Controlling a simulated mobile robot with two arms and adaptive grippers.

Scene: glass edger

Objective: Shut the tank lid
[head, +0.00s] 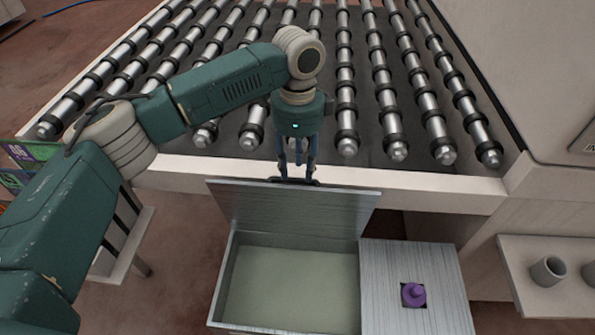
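The tank (226,285) is an open metal box holding pale greenish liquid, at the bottom middle of the head view. Its metal lid (300,208) stands raised at the tank's back edge, tilted up towards the roller conveyor. My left gripper (298,176) points down at the lid's top edge, where a dark handle (293,182) shows. The fingers are at the handle, but I cannot tell whether they close on it. My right gripper is not in view.
A roller conveyor (330,180) lies behind the lid. Right of the tank is a metal top (440,300) with a purple knob (414,295). A side shelf (525,285) holds grey cups (549,271). A beige machine body (535,80) stands at the right.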

